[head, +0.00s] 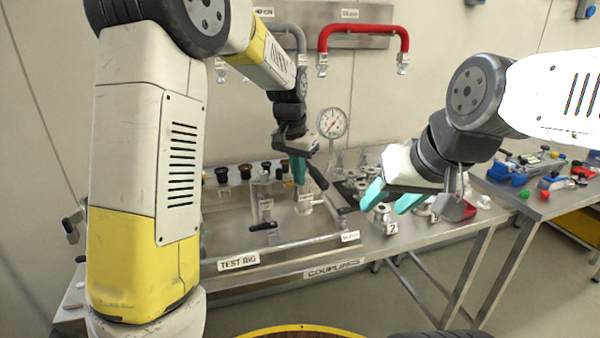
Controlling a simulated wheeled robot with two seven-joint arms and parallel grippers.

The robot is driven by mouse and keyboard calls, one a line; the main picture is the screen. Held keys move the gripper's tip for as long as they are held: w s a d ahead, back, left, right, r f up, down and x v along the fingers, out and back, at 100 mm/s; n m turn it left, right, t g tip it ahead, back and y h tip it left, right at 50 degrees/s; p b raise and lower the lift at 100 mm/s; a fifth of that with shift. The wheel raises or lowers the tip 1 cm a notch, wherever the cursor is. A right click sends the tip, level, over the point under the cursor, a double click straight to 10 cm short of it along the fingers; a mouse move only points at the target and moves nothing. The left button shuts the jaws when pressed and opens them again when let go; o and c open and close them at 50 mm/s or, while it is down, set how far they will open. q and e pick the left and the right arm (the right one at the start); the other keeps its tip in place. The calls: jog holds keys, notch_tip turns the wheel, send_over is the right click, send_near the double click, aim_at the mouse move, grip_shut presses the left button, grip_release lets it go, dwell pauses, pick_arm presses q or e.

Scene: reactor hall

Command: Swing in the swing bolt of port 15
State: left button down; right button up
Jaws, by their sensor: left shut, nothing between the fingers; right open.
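The test rig (225,225) stands on the bench, with several upright ports and fittings. A metal port fitting (305,204) with a small label stands just below my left gripper (299,180). The label is too small to read, so I cannot tell which port is 15 or make out its swing bolt. My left gripper is shut and empty, fingers pointing down, close over this fitting; I cannot tell if they touch. A black-handled lever (318,178) slants beside it. My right gripper (392,202) is open and empty over the couplings at right.
A pressure gauge (332,123) stands behind the rig. A coupling marked 7 (390,228) is under my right gripper. A red hose (362,30) and a grey hose (287,30) hang on the wall. Coloured parts (545,165) crowd the right-hand bench.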

pick_arm(q)
jog(key=shift+s+a+m, duration=0.25)
jog(key=shift+s+m, duration=0.1)
jog(key=shift+m, duration=0.35)
jog(key=a+m, duration=0.1)
jog(key=s+m, duration=0.1)
jog(key=m, duration=0.1)
jog(key=s+a+m+g, duration=0.1)
jog(key=m, duration=0.1)
jog(key=shift+s+a+h, duration=0.1)
jog(key=shift+a+h, duration=0.25)
jog(key=shift+h, duration=0.05)
jog(key=shift+s+a, duration=0.1)
jog(key=shift+a, duration=0.1)
dwell(0.4)
jog(key=shift+s+a, duration=0.1)
